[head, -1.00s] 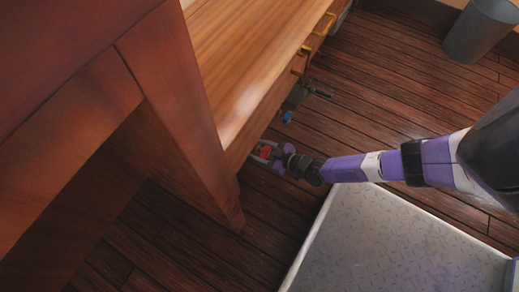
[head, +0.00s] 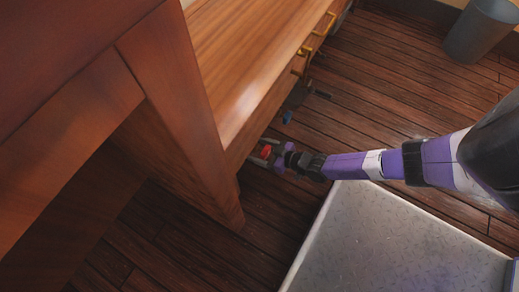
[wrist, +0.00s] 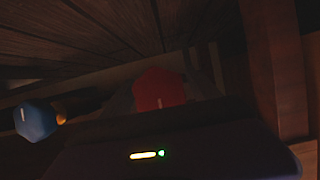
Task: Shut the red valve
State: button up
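The red valve (head: 266,152) is low beneath the wooden desk's edge, close to the floor. In the wrist view its dark red handle (wrist: 160,88) is in the middle, just beyond the dark gripper body. My gripper (head: 264,153) reaches in from the right at the valve. Its fingers appear spread on either side of the red handle; whether they touch it is too small and dark to tell. The lower part of the handle is hidden behind the gripper body in the wrist view.
A blue knob (head: 287,117) is near the red valve and shows at the left of the wrist view (wrist: 36,121). The wooden desk (head: 240,65) overhangs the valve. Its leg (head: 190,130) stands at the left. A grey bin (head: 478,32) is far right.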

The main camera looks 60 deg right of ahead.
aim_at(268, 153)
jog(key=p+v, duration=0.3)
jog(key=v, duration=0.4)
jog(key=shift+s+r, duration=0.2)
jog(key=shift+s, duration=0.15)
dwell(0.5)
